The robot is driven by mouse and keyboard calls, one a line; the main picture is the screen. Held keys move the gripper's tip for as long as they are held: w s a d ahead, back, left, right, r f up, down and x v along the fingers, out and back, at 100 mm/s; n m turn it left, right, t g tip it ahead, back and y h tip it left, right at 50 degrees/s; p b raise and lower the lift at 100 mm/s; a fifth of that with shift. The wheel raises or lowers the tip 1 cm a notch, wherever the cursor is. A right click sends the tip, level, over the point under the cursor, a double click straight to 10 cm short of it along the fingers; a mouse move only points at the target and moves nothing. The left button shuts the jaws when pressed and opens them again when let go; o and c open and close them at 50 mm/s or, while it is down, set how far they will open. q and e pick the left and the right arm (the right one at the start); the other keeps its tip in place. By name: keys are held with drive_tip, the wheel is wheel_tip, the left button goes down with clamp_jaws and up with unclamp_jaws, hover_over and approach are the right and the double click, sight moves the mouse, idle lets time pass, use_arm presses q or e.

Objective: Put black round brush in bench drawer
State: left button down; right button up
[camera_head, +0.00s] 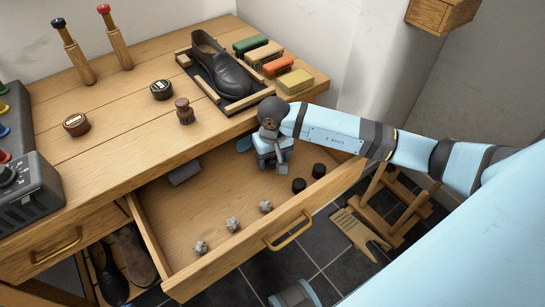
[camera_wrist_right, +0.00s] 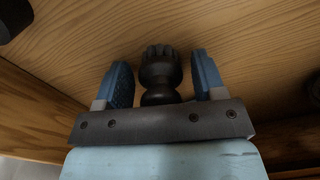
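The bench drawer (camera_head: 225,215) is pulled out below the wooden bench top. My right gripper (camera_head: 268,158) is down over the inside of the drawer, near its back right part. In the right wrist view, a black round brush (camera_wrist_right: 160,72) with a knobbed shape is between the two blue fingers of the right gripper (camera_wrist_right: 162,85). A gap shows on each side of it, so the fingers are open around it. Wood lies behind the brush; whether it touches this cannot be told. The brush is hidden by the gripper in the head view.
The drawer holds several small items: grey lumps (camera_head: 233,224), black cylinders (camera_head: 299,185) and a grey block (camera_head: 185,172). On the bench stand a brown brush (camera_head: 184,111), tins (camera_head: 162,89) and a shoe in a tray (camera_head: 220,70). A wooden rack (camera_head: 385,210) is on the floor.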

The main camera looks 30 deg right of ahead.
drive_tip(key=shift+r, duration=0.2)
use_arm(q)
drive_tip(key=shift+s+a+p, duration=0.1)
drive_tip(key=shift+a+p, duration=0.05)
drive_tip(key=shift+p, duration=0.65)
use_arm(e)
wheel_tip(320, 180, up, 12)
drive_tip(key=shift+d, duration=0.1)
use_arm(q)
drive_tip(key=shift+r, duration=0.1)
